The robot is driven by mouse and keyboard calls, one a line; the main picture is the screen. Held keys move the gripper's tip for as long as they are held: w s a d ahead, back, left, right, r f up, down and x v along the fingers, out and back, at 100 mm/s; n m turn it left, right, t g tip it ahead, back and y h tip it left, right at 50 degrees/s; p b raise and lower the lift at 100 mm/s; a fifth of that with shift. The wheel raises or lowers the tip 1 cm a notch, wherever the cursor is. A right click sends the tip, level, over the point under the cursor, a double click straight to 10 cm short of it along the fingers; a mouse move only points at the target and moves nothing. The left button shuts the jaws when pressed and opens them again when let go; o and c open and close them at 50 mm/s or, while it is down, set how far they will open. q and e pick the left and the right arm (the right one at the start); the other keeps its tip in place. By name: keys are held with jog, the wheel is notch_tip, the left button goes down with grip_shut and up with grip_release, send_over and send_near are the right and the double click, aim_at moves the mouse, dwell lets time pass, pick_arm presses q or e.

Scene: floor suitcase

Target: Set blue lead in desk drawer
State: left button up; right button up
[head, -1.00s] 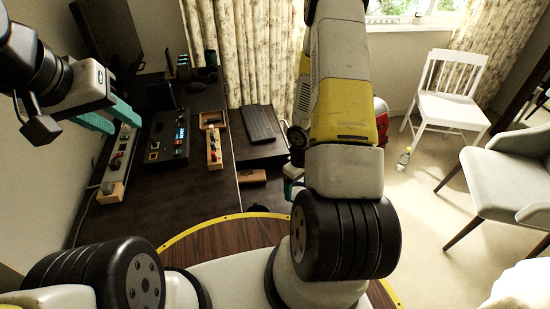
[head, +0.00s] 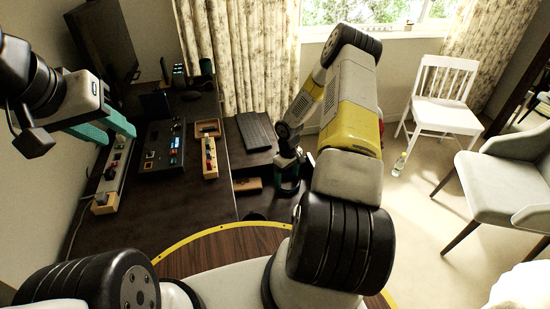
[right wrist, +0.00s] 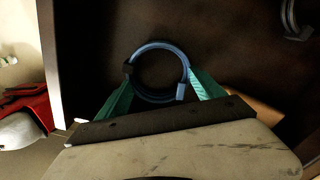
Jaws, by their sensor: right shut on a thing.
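The blue lead (right wrist: 158,50) is a coiled ring with a dark band and a blue plug. My right gripper (right wrist: 161,98) is shut on it, with the lead between the teal fingertips. In the head view my right gripper (head: 287,188) is over the open desk drawer (head: 258,204), right of the desk; the lead is too small to make out there. The right wrist view looks down on a dark surface, and I cannot tell whether the lead touches it. My left gripper (head: 112,130) is open and empty above the left side of the desk.
The desk holds a power strip (head: 112,175), a dark control box (head: 163,147) and another strip (head: 209,157).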

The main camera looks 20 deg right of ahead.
jog(key=o, duration=1.4)
jog(key=shift+c, duration=0.2)
notch_tip(320, 180, up, 12)
notch_tip(320, 180, up, 14)
jog(key=r+m+t+h, duration=0.1)
send_over(287, 184)
jog(key=s+a, duration=0.2)
jog(key=s+a+r+m+t, duration=0.1)
jog(key=s+r, duration=0.2)
jog(key=r, duration=0.2)
jog(key=s+a+r+t, duration=0.1)
jog(key=s+a+r, duration=0.1)
jog(key=r, duration=0.3)
jog(key=s+a+r+m+t+y, duration=0.1)
jog(key=s+a+r, duration=0.3)
jog(key=s, duration=0.5)
jog(key=s+a+r+m+t+y, duration=0.1)
jog(key=s+a+r, duration=0.3)
jog(key=s+r, duration=0.4)
jog(key=shift+s+r+m+t+y, duration=0.15)
jog(key=shift+s+m+t+y, duration=0.25)
jog(key=shift+s+t+y, duration=0.15)
